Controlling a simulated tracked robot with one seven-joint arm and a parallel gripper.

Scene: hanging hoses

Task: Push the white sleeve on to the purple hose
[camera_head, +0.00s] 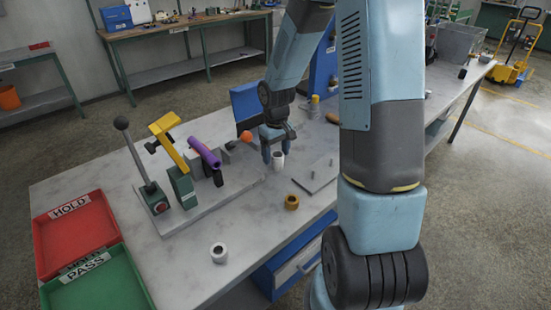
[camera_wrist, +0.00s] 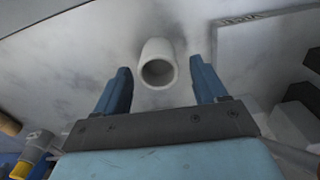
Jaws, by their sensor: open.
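The white sleeve (camera_head: 278,162) stands upright on the grey bench top, just under my gripper (camera_head: 276,150). In the wrist view the sleeve (camera_wrist: 157,52) shows its round open end. It lies between the lines of the two blue fingers of my gripper (camera_wrist: 162,75), around their tips, with a gap on both sides. My gripper is open and holds nothing. The purple hose (camera_head: 204,152) is held in a fixture on a grey base plate to the left of my gripper, one end tilted up.
A yellow clamp handle (camera_head: 168,140) and a black-knobbed lever (camera_head: 137,155) stand left of the hose. An orange ball (camera_head: 246,136) is close to my gripper. A brass ring (camera_head: 292,202) and a pale ring (camera_head: 219,252) lie nearer the front. Red (camera_head: 45,235) and green (camera_head: 135,285) trays sit front left.

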